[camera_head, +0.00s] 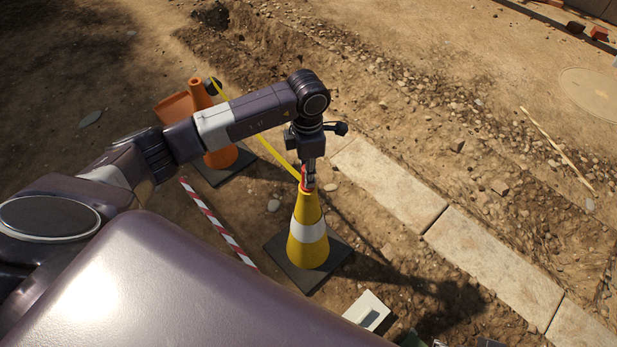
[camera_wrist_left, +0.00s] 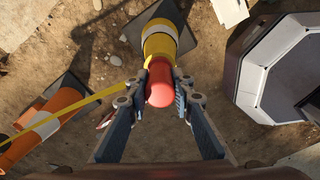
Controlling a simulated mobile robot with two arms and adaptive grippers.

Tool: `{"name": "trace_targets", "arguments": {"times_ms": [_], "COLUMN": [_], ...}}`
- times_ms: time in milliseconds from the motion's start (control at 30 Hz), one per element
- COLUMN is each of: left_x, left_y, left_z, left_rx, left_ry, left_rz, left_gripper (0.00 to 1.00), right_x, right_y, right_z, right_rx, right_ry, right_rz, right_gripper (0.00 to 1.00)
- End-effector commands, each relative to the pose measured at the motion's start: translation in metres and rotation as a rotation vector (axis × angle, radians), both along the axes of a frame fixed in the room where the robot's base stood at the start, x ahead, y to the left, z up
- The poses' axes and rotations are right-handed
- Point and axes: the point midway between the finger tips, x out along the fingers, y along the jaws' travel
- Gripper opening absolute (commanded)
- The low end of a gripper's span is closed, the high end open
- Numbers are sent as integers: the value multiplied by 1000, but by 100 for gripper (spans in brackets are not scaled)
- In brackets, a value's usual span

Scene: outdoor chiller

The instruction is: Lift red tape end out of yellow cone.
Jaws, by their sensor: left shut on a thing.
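The yellow cone (camera_head: 308,254) with a white band stands upright on a dark square base. In the left wrist view the cone (camera_wrist_left: 158,46) is seen from above. The red tape end (camera_wrist_left: 159,84) is a rounded red piece at the cone's top, between my fingers. My left gripper (camera_head: 308,181) is directly above the cone tip, pointing down, shut on the red tape end; in the left wrist view, its fingers (camera_wrist_left: 157,96) flank the red piece. How much of the tape end is still inside the cone is hidden. My right gripper is not in view.
A yellow tape (camera_head: 272,151) runs from the orange cone (camera_head: 220,158) to the yellow cone's top. A red-and-white striped strip (camera_head: 222,229) lies on the dirt to the left. Pale stone slabs (camera_head: 390,185) lie to the right. A whitish block (camera_head: 367,310) is nearer me.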

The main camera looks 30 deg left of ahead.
Motion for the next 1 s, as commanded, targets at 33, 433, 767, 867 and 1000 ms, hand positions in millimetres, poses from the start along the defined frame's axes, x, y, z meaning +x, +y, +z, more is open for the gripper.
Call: {"name": "trace_targets", "arguments": {"times_ms": [33, 433, 767, 867, 1000], "left_x": [0, 0, 0, 0, 0], "left_y": [0, 0, 0, 0, 0], "left_z": [2, 10, 15, 18, 22], "left_rx": [0, 1, 1, 1, 0], "left_ry": [-1, -1, -1, -1, 0], "left_rz": [0, -1, 0, 0, 0], "left_gripper": [0, 0, 0, 0, 0], "right_x": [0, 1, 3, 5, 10], "right_y": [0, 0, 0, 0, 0], "right_z": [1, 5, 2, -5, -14], "right_rx": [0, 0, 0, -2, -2], "right_ry": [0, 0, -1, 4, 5], "right_rz": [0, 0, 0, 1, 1], "right_gripper": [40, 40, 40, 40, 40]}}
